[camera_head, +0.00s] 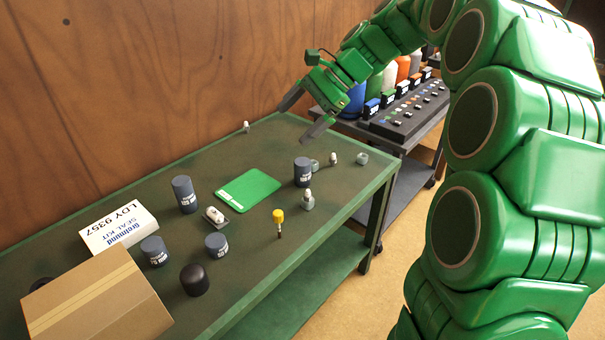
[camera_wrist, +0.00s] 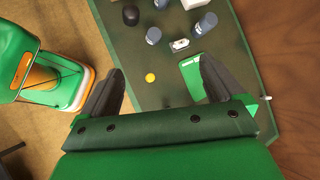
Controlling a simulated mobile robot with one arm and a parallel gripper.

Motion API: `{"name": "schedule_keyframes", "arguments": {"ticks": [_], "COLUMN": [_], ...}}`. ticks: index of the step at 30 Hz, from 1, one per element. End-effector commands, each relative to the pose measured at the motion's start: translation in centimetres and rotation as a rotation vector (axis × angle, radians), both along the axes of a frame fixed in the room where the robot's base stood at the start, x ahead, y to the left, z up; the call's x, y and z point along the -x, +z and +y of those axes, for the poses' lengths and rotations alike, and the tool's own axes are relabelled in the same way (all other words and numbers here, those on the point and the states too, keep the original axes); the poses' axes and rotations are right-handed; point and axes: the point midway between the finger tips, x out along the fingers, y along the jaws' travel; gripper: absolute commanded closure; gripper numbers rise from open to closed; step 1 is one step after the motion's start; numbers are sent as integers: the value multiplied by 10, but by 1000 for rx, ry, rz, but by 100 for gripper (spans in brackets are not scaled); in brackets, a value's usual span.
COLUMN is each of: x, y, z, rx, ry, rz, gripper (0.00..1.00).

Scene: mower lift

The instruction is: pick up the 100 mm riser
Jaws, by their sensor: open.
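Several dark grey-blue cylinders with white labels stand on the green table; the labels are too small to read, so I cannot tell which is the 100 mm riser. In the head view a tall one (camera_head: 184,194) is at the back left and another tall one (camera_head: 302,171) at the right. Two shorter ones (camera_head: 154,250) (camera_head: 216,245) are nearer the front. My gripper (camera_head: 300,118) is open and empty, above the table's far right end. The wrist view also shows my gripper (camera_wrist: 162,65), with cylinders (camera_wrist: 154,35) (camera_wrist: 205,22) beyond its fingers.
A green pad (camera_head: 248,189), a yellow-topped tool (camera_head: 279,222), a black cap (camera_head: 194,280) and small white-tipped pieces (camera_head: 308,200) are on the table. A white seal kit box (camera_head: 119,228) and a cardboard box (camera_head: 95,300) fill the left end. A cart with bottles (camera_head: 410,108) stands beyond.

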Motion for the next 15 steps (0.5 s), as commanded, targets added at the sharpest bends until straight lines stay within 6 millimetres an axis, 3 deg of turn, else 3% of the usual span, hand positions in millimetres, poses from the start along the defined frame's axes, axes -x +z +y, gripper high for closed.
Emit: {"name": "schedule_keyframes", "arguments": {"ticks": [15], "x": [-120], "y": [-15], "z": [-19], "rx": [-184], "ry": [-258], "rz": [164], "gripper": [5]}}
